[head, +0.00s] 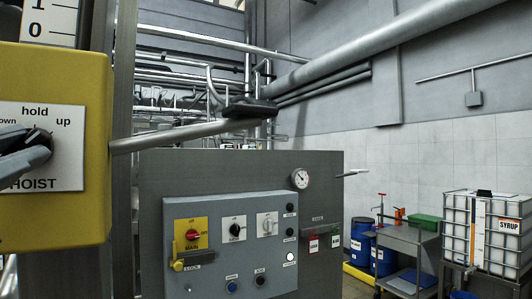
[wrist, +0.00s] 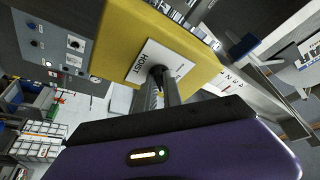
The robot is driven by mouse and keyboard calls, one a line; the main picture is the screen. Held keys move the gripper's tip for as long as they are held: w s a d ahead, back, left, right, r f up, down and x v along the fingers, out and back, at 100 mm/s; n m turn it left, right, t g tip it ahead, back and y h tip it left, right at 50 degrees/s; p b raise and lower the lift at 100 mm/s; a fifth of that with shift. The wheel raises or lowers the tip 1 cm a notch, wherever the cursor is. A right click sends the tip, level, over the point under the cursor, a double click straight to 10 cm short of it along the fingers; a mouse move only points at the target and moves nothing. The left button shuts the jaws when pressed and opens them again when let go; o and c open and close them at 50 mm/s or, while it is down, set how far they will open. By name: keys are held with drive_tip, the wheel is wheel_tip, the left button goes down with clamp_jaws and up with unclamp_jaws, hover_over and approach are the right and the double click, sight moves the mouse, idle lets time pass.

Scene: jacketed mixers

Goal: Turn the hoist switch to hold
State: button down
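The hoist switch is a black knob (head: 38,127) on a white plate (head: 62,160) marked down, hold, up and HOIST. The plate is on a yellow box (head: 88,90) at the left of the head view. In the wrist view the knob (wrist: 157,72) is at the fingertips, in front of the HOIST plate (wrist: 181,68). My gripper (head: 35,150) reaches in from the left edge, its dark fingers at the knob and slightly apart. The fingers also show in the wrist view (wrist: 160,90). They partly hide the knob, so its pointing direction and whether they grip it are unclear.
A grey control panel (head: 230,270) with several switches and buttons stands right of the box. A metal pipe (head: 185,134) runs right from the post beside the box. A cart (head: 405,238), blue drums (head: 384,260) and a caged syrup tank (head: 482,230) stand far right.

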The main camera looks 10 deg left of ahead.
drive_tip(key=shift+d+f+n+b, duration=0.1)
drive_tip(key=shift+f+n+b, duration=0.05)
drive_tip(key=shift+n+b, duration=0.2)
drive_tip(key=shift+w+d+n+g+y+b, duration=0.1)
drive_tip(key=shift+n+g+y+b, duration=0.2)
drive_tip(key=shift+n+y, duration=1.15)
drive_tip(key=shift+w+d+n+g+y+b, duration=0.15)
drive_tip(key=shift+n+y+b, duration=0.25)
drive_tip(key=shift+n, duration=1.9)
drive_tip(key=shift+s+a+n+g+y+b, duration=0.1)
drive_tip(key=shift+n+g+y+b, duration=0.2)
drive_tip(key=shift+n+y, duration=1.15)
drive_tip(key=shift+n+h, duration=0.3)
drive_tip(key=shift+n, duration=0.45)
drive_tip(key=c, duration=1.5)
unclamp_jaws()
drive_tip(key=shift+f, duration=0.1)
